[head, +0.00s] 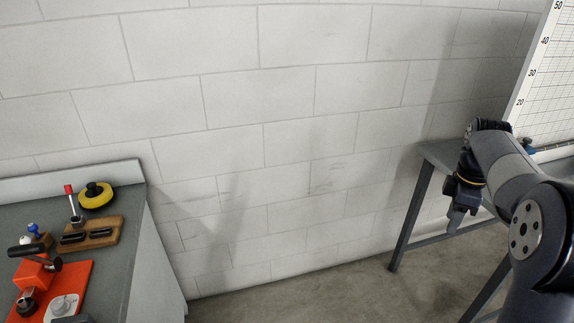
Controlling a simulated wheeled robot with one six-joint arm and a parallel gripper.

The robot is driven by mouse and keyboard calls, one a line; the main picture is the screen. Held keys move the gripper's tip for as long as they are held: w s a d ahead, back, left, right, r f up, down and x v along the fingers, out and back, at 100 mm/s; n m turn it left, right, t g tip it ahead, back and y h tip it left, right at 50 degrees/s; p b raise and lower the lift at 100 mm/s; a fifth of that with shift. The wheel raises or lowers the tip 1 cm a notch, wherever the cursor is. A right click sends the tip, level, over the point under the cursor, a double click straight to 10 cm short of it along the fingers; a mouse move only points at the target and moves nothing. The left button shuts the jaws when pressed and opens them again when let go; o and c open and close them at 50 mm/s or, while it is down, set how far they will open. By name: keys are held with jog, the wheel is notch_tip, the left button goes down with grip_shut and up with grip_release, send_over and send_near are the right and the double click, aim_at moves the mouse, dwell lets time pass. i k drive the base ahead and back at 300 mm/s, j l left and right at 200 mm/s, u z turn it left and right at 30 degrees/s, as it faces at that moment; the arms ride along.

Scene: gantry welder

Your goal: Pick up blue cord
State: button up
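I cannot make out a blue cord for certain in the head view. A small blue item (528,144) shows at the right, just behind my arm and by the grey table, but it is too small and too covered to identify. My gripper (455,226) hangs pointing down at the right, in front of the grey table (435,152). Its fingers show as one narrow grey shape, so I cannot tell whether they are open or shut. No held object shows at the fingertips. My arm hides much of the table top.
A grey bench (112,255) at the left holds a red fixture (75,280), a wooden block with black inserts (98,232), a yellow disc (96,196) and a blue-and-white knob (33,230). A ruled white board (548,85) stands at the right. Concrete floor (340,290) between is clear.

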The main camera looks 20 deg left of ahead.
aim_at(31, 227)
jog(key=i+j+u, duration=0.15)
jog(key=i+u, duration=0.15)
jog(key=u, duration=0.15)
jog(key=i+u, duration=0.25)
jog(key=u, duration=0.15)
jog(key=i+u, duration=0.45)
jog(key=i+l+u, duration=0.1)
jog(key=u, duration=0.35)
jog(key=i+u, duration=0.25)
jog(key=u, duration=0.2)
jog(key=i+u, duration=0.25)
jog(key=u, duration=0.2)
jog(key=i+l+u, duration=0.15)
jog(key=u, duration=0.3)
jog(key=i+l+u, duration=0.25)
jog(key=u, duration=0.25)
jog(key=i+l+u, duration=0.3)
jog(key=i+l, duration=0.05)
jog(key=i, duration=0.05)
